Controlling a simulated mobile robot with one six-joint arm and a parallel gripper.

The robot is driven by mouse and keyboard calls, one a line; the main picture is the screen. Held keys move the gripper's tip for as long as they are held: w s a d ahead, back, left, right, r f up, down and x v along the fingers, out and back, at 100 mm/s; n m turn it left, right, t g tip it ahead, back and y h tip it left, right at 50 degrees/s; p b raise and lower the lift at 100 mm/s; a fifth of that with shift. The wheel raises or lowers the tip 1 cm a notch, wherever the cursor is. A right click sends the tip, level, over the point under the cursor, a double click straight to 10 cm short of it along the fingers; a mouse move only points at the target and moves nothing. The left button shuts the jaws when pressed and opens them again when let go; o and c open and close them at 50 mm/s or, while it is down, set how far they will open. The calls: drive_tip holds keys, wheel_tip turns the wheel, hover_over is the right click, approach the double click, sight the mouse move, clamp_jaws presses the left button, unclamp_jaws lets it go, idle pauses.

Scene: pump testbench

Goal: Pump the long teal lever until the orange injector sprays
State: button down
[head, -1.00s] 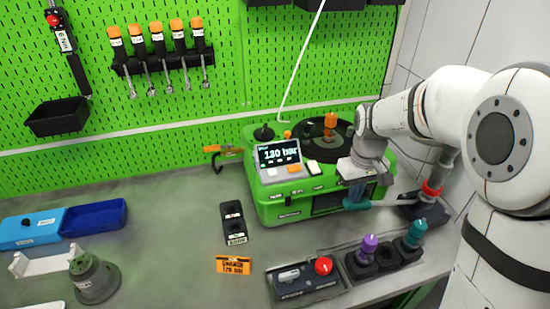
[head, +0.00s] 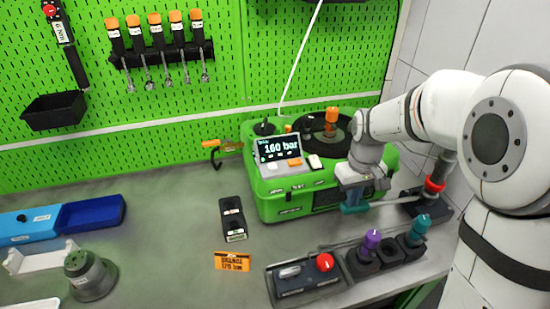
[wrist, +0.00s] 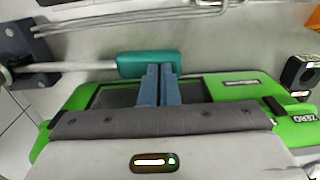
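The long lever has a teal grip (wrist: 150,63) and a pale rod (wrist: 70,67) running to a dark mount (wrist: 25,52) in the wrist view. In the head view the teal grip (head: 354,210) is low in front of the green pump tester (head: 285,202). My gripper (wrist: 158,70) has its blue-grey fingers side by side, shut, with their tips overlapping the teal grip; contact cannot be told for certain. The orange injector (head: 332,115) stands upright on the tester's dark round top. I see no spray. The display (head: 279,148) reads 160 bar.
An orange card (head: 232,261) appears to read ORANGE 170 bar. A box with a red knob (head: 324,262), a purple injector (head: 372,240) and a teal injector (head: 421,226) stand at the bench front. A black holder (head: 232,218) is left of the tester.

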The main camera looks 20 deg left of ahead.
drive_tip(key=shift+w+d+r+p, duration=0.1)
drive_tip(key=shift+r+p, duration=0.6)
drive_tip(key=shift+r, duration=0.15)
drive_tip(key=shift+w+d+r+p, duration=0.1)
drive_tip(key=shift+r+p, duration=0.55)
drive_tip(key=shift+r, duration=0.15)
wheel_tip(320, 180, up, 6)
drive_tip(key=p, duration=0.4)
